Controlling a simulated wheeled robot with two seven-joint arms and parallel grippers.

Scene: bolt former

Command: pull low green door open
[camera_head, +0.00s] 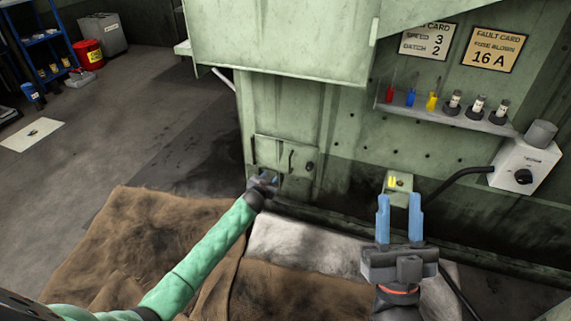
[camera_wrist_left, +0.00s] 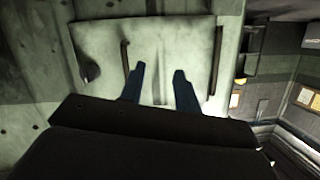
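The low green door (camera_head: 286,152) is a small panel low on the machine's front, and it looks closed. It carries a thin dark upright handle (camera_head: 291,161) and a round dark latch (camera_head: 309,167). In the left wrist view the door (camera_wrist_left: 165,55) faces the camera, with a dark upright bar (camera_wrist_left: 125,54) on it. My left gripper (camera_head: 264,179) is at the door's lower part, partly hidden by its own wrist. In its wrist view the fingers (camera_wrist_left: 158,72) are apart with nothing seen between them. Whether they touch the door is unclear. My right gripper (camera_head: 399,200) is open and empty.
A small pale green box (camera_head: 398,186) with yellow parts is behind my right gripper. A shelf (camera_head: 445,114) with coloured fuses and a grey control box (camera_head: 524,166) with a black cable are at right. Brown cloth (camera_head: 150,240) covers the floor in front.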

